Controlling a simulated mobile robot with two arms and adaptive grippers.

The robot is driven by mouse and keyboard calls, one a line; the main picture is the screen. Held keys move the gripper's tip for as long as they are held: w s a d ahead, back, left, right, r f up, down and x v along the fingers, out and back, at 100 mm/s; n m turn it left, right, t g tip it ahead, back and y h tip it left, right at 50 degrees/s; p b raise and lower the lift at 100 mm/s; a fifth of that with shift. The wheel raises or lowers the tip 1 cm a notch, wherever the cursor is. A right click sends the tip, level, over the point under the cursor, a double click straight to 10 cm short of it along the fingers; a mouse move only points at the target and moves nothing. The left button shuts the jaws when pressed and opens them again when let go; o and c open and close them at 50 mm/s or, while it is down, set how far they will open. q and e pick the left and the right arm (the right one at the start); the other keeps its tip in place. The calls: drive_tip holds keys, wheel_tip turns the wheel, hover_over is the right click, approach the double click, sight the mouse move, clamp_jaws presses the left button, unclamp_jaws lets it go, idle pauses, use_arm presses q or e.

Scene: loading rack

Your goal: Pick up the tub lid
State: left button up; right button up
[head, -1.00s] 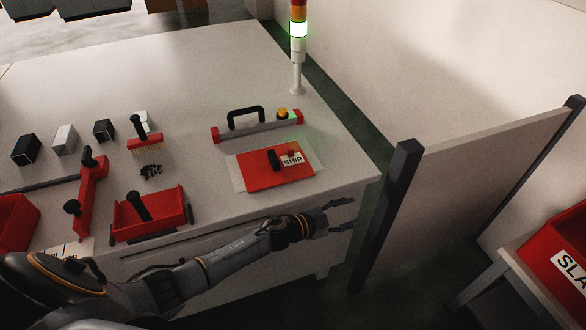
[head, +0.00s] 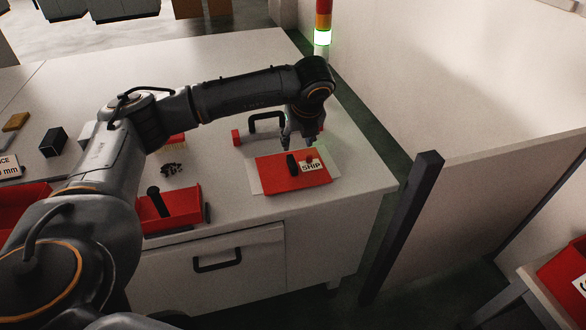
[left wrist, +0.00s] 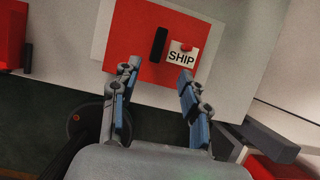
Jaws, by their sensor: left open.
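The tub lid (head: 275,172) is a flat red plate with a black bar handle (head: 292,165), a white SHIP label (head: 311,167) and a small red knob. It lies on a pale sheet at the right end of the table. My left gripper (head: 300,145) is open and points down above the lid's far side, apart from it. In the left wrist view the lid (left wrist: 135,35) lies beyond the open fingers (left wrist: 155,80), with its handle (left wrist: 159,44) upright between their lines. Nothing is between the fingers. My right gripper is out of view.
A red bin (head: 183,203) stands left. Bare table (head: 372,180) lies right of the lid.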

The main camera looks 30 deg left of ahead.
use_arm(q)
drive_tip(key=p, duration=0.1)
hover_over(292, 162)
drive_tip(key=d, duration=0.2)
drive_tip(key=f, duration=0.5)
drive_tip(key=shift+s+a+f, duration=0.15)
drive_tip(key=shift+s+f, duration=0.25)
drive_tip(key=shift+f+p, duration=0.25)
drive_tip(key=shift+p, duration=0.2)
drive_tip(key=p+x, duration=0.2)
drive_tip(key=x, duration=0.1)
drive_tip(key=shift+s+a+f, duration=0.1)
drive_tip(key=shift+a+f, duration=0.05)
drive_tip(key=shift+f, duration=0.2)
drive_tip(key=shift+w+a+f, duration=0.15)
drive_tip(key=shift+w+f, duration=0.05)
drive_tip(key=shift+f, duration=0.35)
clamp_jaws()
